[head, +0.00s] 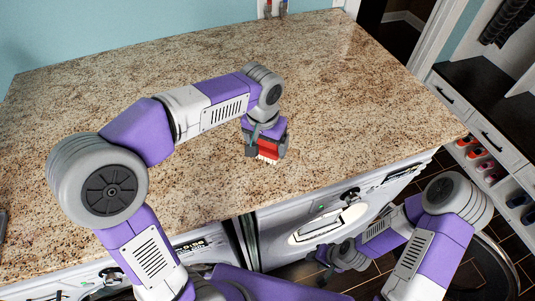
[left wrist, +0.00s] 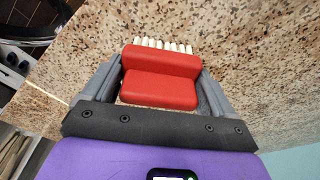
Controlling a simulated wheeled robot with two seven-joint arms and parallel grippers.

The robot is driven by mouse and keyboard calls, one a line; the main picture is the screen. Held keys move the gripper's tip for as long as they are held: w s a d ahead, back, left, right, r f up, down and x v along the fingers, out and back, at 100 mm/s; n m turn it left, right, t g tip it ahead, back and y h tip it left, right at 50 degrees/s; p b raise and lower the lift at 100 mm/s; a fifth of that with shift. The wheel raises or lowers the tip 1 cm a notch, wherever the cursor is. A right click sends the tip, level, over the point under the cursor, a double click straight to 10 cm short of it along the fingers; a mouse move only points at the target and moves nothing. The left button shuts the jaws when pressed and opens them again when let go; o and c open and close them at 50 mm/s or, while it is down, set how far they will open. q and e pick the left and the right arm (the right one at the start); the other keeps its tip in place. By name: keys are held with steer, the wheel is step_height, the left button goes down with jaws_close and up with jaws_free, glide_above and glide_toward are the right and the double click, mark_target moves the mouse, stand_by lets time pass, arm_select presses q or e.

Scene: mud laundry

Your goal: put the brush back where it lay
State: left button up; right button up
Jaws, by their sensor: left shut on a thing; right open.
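The brush has a red body and a row of white bristles. In the head view the brush (head: 268,150) is at the middle of the granite counter, between the fingers of my left gripper (head: 266,148). In the left wrist view the brush (left wrist: 160,78) sits between both fingers of the left gripper (left wrist: 160,90), bristles pointing away from the palm. The left gripper is shut on it. The bristles are at or close to the counter surface; I cannot tell whether they touch. My right gripper (head: 325,262) is open and low in front of the machines, away from the brush.
The speckled granite counter (head: 350,90) is bare around the brush. Its front edge lies above white machines (head: 320,225). A dark object (head: 3,222) shows at the far left edge. Shelves with shoes (head: 480,153) stand at the right.

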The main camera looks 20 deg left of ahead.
mark_target(266, 155)
arm_select(q)
steer(key=shift+f, duration=2.9)
steer(key=o, duration=0.8)
steer(key=shift+r, duration=0.1)
steer(key=r, duration=0.4)
steer(key=s+r, duration=0.1)
steer(key=r, duration=0.3)
steer(key=r+p, duration=0.1)
steer(key=r, duration=0.3)
steer(key=shift+s+a, duration=0.15)
steer(key=shift+s, duration=0.05)
steer(key=shift+f, duration=0.1)
